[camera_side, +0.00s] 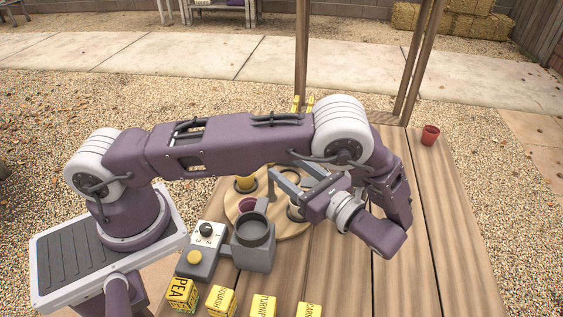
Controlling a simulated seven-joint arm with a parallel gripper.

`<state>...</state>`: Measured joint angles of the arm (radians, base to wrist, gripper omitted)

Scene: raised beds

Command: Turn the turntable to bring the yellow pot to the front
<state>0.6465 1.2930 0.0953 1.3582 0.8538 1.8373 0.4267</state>
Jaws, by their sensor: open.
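The turntable (282,231) is a round light-wood disc on the plank table, partly hidden under my arm and gripper. The yellow pot (246,184) stands on its far-left part, just below my forearm in the picture. A purple pot (248,204) sits on its left part, close behind a grey cup-shaped holder. Grey round rims also show on the disc's right side, partly covered by my gripper. My gripper (272,184) is open, its fingers pointing left over the disc, to the right of the yellow pot. Whether a finger touches anything on the disc I cannot tell.
The grey holder (254,254) stands at the disc's near edge, beside a white dial panel (207,235) and a yellow button (194,257). Several yellow labelled boxes (220,301) line the near edge. A red pot (430,136) stands far right; the right planks are clear.

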